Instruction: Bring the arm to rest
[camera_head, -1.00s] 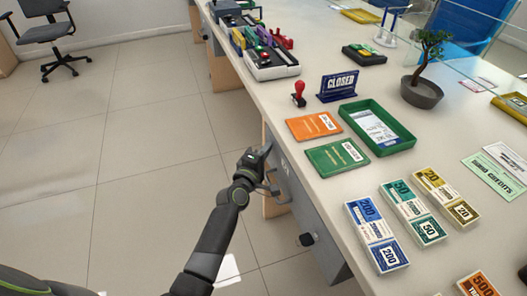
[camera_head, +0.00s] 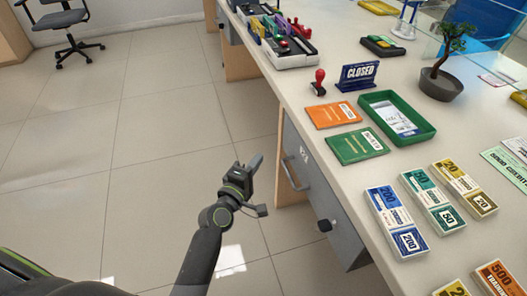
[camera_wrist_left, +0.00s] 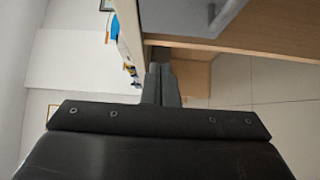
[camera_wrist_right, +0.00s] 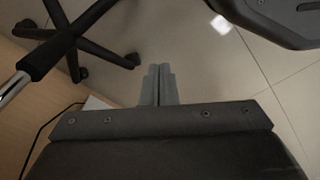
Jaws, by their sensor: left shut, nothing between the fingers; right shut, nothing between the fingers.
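My left arm comes in from the bottom of the head view. Its gripper (camera_head: 253,166) is over the floor, left of the counter's grey drawer front, and holds nothing. In the left wrist view the two fingers (camera_wrist_left: 161,84) are together and empty, with the counter's wooden side beyond them. My right gripper is outside the head view. In the right wrist view its fingers (camera_wrist_right: 159,84) are together and empty, above the floor and close to a black chair base (camera_wrist_right: 90,40).
The grey drawer unit (camera_head: 325,190) with its handle (camera_head: 296,172) stands right of the left gripper. The counter (camera_head: 300,95) holds a green tray (camera_head: 428,133), an orange booklet (camera_head: 333,114), a green booklet (camera_head: 356,146) and note bundles (camera_head: 396,221). Tiled floor (camera_head: 150,150) is open at left.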

